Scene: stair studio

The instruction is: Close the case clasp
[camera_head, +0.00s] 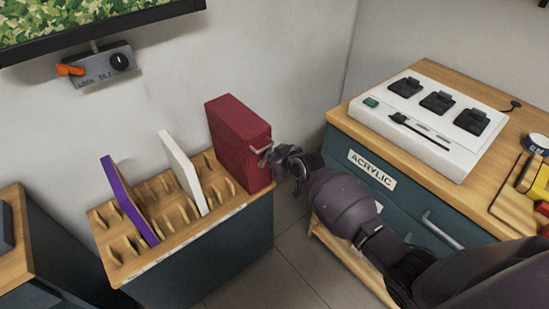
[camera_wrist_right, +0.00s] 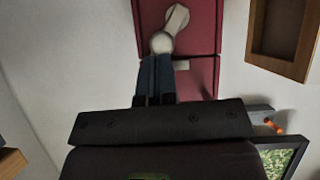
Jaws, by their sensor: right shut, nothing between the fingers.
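The dark red case (camera_head: 236,142) stands upright at the right end of a slotted wooden rack. Its pale metal clasp (camera_head: 264,147) shows on the side that faces my right gripper (camera_head: 274,156). In the right wrist view the clasp (camera_wrist_right: 176,20) is a light lever with a rounded end, lying across the red case (camera_wrist_right: 205,25) near a seam. A small pale plate (camera_wrist_right: 182,65) sits just past the seam. My right gripper (camera_wrist_right: 157,62) is shut and empty, its fingertips at the lever's rounded end. I cannot tell whether they touch. My left gripper is not in view.
The rack (camera_head: 178,250) also holds a purple panel (camera_head: 130,203) and a white panel (camera_head: 182,172). A drawer cabinet labelled ACRYLIC (camera_head: 371,168) with a white switch panel (camera_head: 430,118) stands right. A lock box (camera_head: 98,70) hangs on the wall.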

